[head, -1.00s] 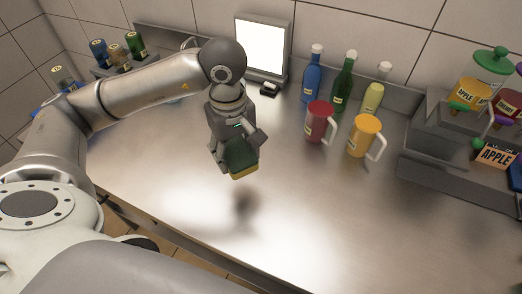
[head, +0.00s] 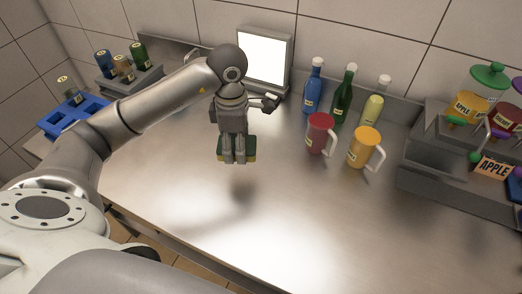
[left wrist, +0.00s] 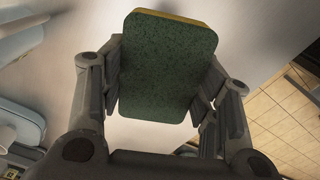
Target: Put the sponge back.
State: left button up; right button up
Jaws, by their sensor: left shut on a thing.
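The sponge (head: 250,150) is green with a yellow layer and hangs above the steel counter, with a blurred shadow below it. My left gripper (head: 238,156) is shut on the sponge. In the left wrist view the sponge (left wrist: 167,68) shows its dark green face between the two fingers, with a thin yellow edge at the top. The sponge is clear of the counter. My right gripper is not in view.
A red pitcher (head: 320,134) and a yellow pitcher (head: 362,148) stand right of the gripper, with a blue bottle (head: 313,88) and other bottles behind. A lit screen (head: 263,57) stands at the back. A blue tray (head: 75,117) is at the left. The front counter is clear.

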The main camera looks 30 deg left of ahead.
pick_arm(q)
jog(key=p, duration=0.2)
send_over(261, 161)
jog(key=f, duration=0.6)
jog(key=shift+s+a, duration=0.15)
jog(key=shift+s, duration=0.2)
jog(key=shift+w+f, duration=0.25)
jog(key=shift+f, duration=0.15)
jog(key=shift+w+f+p, duration=0.1)
jog(key=shift+f+p, duration=0.25)
jog(key=shift+p, duration=0.2)
notch_tip(261, 161, down, 2)
jog(key=shift+p, duration=0.6)
jog(key=shift+f, duration=0.4)
